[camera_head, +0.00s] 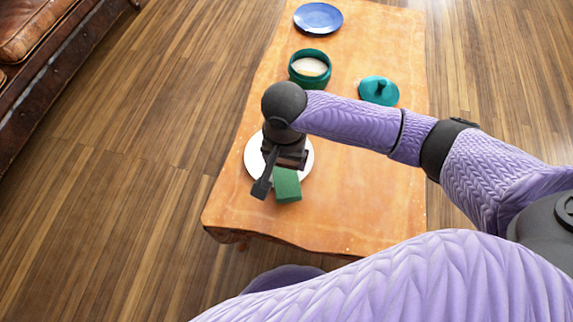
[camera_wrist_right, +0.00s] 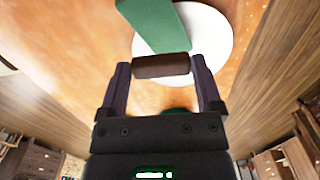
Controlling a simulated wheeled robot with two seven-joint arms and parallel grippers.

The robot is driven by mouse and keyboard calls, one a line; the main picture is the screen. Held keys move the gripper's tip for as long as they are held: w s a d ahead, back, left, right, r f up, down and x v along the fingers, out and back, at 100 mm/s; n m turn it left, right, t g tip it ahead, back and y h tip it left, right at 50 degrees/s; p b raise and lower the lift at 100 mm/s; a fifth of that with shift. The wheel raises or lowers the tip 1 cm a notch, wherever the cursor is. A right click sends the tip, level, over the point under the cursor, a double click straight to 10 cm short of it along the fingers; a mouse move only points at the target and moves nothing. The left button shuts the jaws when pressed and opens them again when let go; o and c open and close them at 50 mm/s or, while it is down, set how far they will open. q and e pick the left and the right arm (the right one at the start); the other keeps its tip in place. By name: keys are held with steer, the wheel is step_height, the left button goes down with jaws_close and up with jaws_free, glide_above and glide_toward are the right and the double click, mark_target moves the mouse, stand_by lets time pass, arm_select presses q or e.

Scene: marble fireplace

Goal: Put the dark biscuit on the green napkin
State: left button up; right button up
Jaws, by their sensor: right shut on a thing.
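My right gripper (camera_head: 279,170) is over the near part of the table. It is shut on the dark biscuit, a small dark brown bar that shows between the two fingers in the right wrist view (camera_wrist_right: 161,66). The green napkin (camera_head: 287,187) looks like a thick folded green piece. It lies by the near edge of a white plate (camera_head: 252,163) and partly overlaps it in the picture. The napkin also shows in the right wrist view (camera_wrist_right: 157,24), close beyond the biscuit. I cannot tell whether the biscuit touches it. My left gripper is not in view.
A green pot (camera_head: 293,78) with pale contents, its teal lid (camera_head: 379,91) and a blue plate (camera_head: 318,17) stand farther along the wooden table (camera_head: 370,200). The table's right near part is clear. A brown leather sofa (camera_head: 30,30) is at the far left.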

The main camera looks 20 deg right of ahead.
mark_target(285, 167)
step_height(285, 167, down, 5)
steer(key=b, duration=0.2)
steer(key=shift+b, duration=0.4)
steer(key=shift+r, duration=0.25)
steer(key=shift+f+p, duration=0.35)
steer(key=shift+f, duration=0.1)
steer(key=o, duration=1)
steer(key=shift+c, duration=0.2)
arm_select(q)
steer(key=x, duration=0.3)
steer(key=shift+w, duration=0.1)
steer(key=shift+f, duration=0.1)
arm_select(e)
steer(key=shift+r, duration=0.15)
step_height(285, 167, up, 13)
steer(key=p, duration=0.9)
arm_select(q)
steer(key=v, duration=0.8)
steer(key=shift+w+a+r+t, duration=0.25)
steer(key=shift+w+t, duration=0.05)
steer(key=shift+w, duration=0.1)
arm_select(e)
steer(key=shift+f, duration=0.2)
